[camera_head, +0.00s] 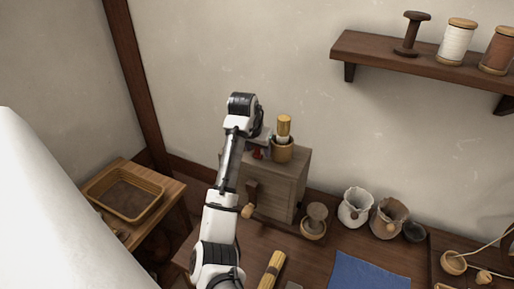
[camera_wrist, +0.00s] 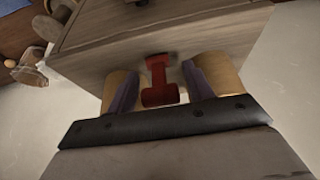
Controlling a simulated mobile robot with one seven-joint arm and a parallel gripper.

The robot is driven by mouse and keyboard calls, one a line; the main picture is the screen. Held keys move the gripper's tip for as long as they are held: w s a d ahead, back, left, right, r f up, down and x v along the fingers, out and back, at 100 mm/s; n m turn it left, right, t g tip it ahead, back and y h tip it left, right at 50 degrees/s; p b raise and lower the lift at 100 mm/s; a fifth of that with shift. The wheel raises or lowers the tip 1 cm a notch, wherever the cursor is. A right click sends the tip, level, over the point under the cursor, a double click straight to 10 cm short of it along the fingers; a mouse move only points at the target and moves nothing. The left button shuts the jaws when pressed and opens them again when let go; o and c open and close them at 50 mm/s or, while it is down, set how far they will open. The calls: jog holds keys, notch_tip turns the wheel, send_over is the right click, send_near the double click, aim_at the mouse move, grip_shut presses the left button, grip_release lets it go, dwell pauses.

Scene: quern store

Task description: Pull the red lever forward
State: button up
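The red lever (camera_wrist: 160,82) shows in the wrist view, a short stem with a wider knob, on the wooden box (camera_wrist: 150,32). My gripper (camera_wrist: 160,90) is open, with one finger on either side of the lever and visible gaps between; I see no contact. In the head view only a small red part of the lever (camera_head: 258,155) shows on top of the box (camera_head: 282,182).
Two sacks (camera_head: 356,206) (camera_head: 388,216) and a small bowl (camera_head: 313,229) stand to the right. A blue cloth (camera_head: 367,272) lies in front. A shelf (camera_head: 405,57) is high on the wall.

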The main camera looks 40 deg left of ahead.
jog(key=c, duration=0.8)
jog(key=shift+d+f+t+b, duration=0.15)
jog(key=shift+f+t+b, duration=0.15)
jog(key=shift+b, duration=0.2)
jog(key=shift+s+d+f+t+y+b, duration=0.1)
jog(key=shift+s+f+t+y+b, duration=0.25)
jog(key=shift+t+b, duration=0.75)
jog(key=shift+s+r+t+b, duration=0.1)
jog(key=shift+s+t+b, duration=0.15)
jog(key=shift+t+b, duration=0.65)
jog(key=shift+s+r+t+y+b, duration=0.15)
jog(key=shift+r+t+y+b, duration=0.15)
jog(key=shift+b, duration=0.2)
